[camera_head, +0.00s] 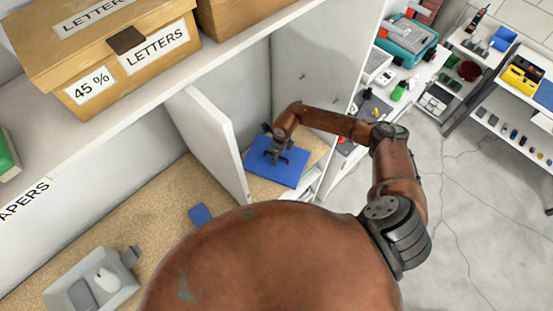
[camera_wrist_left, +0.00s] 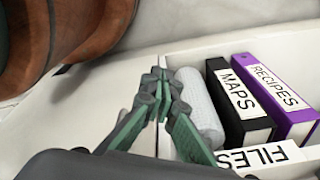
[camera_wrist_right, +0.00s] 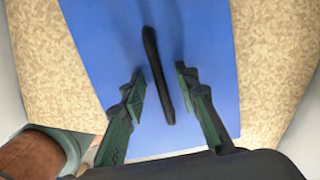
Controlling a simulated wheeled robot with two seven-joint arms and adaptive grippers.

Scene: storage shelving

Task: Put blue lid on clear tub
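The blue lid (camera_head: 289,172) lies flat on a tan surface inside the white cabinet compartment. It fills the middle of the right wrist view (camera_wrist_right: 105,40), with a dark bar-like handle (camera_wrist_right: 156,75) on top. My right gripper (camera_head: 277,147) is over the lid. In the right wrist view my right gripper (camera_wrist_right: 158,82) is open, with one finger on each side of the handle and gaps between. My left gripper (camera_wrist_left: 163,82) has its fingertips together with nothing visible between them; it is not seen in the head view. I cannot make out a clear tub.
An open white cabinet door (camera_head: 208,140) stands left of the lid. A letters box (camera_head: 100,50) sits on the shelf above. A grey tray (camera_head: 125,293) and a small blue item (camera_head: 200,215) are at lower left. A black binder (camera_wrist_left: 238,105) and a purple binder (camera_wrist_left: 280,92) stand near my left gripper.

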